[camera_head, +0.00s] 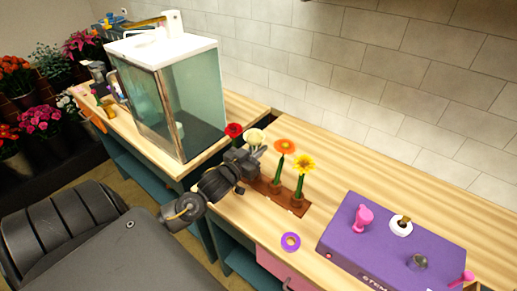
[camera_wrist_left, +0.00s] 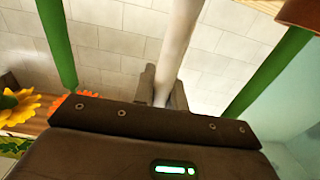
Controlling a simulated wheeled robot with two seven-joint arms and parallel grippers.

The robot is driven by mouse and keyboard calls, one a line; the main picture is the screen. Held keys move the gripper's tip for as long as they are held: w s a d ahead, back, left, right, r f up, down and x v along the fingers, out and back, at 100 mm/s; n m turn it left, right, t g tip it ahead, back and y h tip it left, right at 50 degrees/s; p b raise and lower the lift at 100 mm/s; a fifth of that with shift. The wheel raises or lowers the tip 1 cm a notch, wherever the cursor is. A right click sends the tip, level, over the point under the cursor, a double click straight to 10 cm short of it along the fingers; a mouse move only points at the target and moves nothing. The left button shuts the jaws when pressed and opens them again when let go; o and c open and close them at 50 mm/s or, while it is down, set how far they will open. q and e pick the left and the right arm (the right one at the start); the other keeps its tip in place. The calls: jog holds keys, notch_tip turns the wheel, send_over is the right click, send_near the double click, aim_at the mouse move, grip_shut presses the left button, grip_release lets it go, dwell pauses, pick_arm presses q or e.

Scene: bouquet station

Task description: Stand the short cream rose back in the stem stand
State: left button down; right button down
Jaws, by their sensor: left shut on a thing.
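The cream rose (camera_head: 254,137) shows its pale head just above my left gripper (camera_head: 254,160) in the head view. The gripper is shut on its pale stem (camera_wrist_left: 177,45), which also shows between the fingers (camera_wrist_left: 161,90) in the left wrist view. The brown stem stand (camera_head: 284,196) lies beside the gripper on the counter. An orange flower (camera_head: 285,146) and a yellow flower (camera_head: 304,163) stand upright in it. A red flower (camera_head: 234,130) shows left of the cream rose. The arm hides the foot of the rose, so I cannot tell whether it is seated. My right gripper is out of view.
A glass cabinet (camera_head: 190,100) stands to the left. A purple box (camera_head: 390,245) with pink and white parts sits at the right, and a purple ring (camera_head: 290,241) lies near the front edge. Green stems (camera_wrist_left: 58,45) flank the gripper closely. Counter between stand and box is clear.

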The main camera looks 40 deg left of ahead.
pick_arm(q)
jog(key=c, duration=0.8)
grip_release()
jog(key=s+p, duration=0.3)
jog(key=s, duration=0.6)
jog(key=shift+p, duration=0.3)
dwell(0.5)
jog(key=shift+d+f, duration=0.15)
jog(key=shift+d, duration=0.05)
dwell(0.6)
